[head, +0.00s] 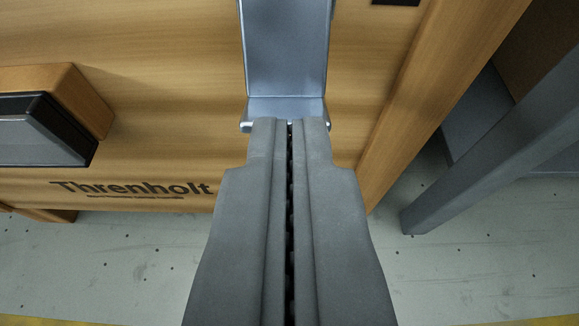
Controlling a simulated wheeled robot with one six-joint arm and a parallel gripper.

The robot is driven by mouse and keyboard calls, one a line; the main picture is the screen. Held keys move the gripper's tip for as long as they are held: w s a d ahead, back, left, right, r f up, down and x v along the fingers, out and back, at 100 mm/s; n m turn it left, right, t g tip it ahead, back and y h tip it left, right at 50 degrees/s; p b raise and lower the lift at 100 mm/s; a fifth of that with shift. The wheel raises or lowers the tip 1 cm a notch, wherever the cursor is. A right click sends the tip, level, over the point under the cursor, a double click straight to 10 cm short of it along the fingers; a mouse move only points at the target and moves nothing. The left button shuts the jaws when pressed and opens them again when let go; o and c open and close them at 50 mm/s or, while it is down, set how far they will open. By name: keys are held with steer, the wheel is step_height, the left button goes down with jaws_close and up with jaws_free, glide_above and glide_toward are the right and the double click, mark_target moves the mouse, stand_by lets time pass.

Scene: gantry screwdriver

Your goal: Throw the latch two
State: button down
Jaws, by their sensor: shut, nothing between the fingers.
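A blue-grey metal latch piece (286,55) is on the wooden front panel at the top middle of the head view. It has a flat plate with raised side edges and a lip at its lower end. My gripper (290,122) is shut with nothing between its fingers. Its fingertips overlap the lip in the picture; I cannot tell whether they touch it. The upper end of the metal piece is cut off by the frame. No label shows which latch this is.
The wooden panel (170,150) bears the word "Threnholt". A black handle-like block (45,130) on a wooden mount juts out at the left. A grey slanted beam (490,150) stands at the right. Speckled grey floor (480,260) shows below.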

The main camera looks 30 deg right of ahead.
steer(key=shift+w+d+f, duration=0.3)
steer(key=shift+w+f, duration=0.15)
steer(key=shift+f, duration=0.2)
steer(key=shift+w+d+f, duration=0.25)
steer(key=shift+w+f, duration=0.15)
steer(key=shift+f, duration=0.25)
steer(key=shift+r, duration=0.15)
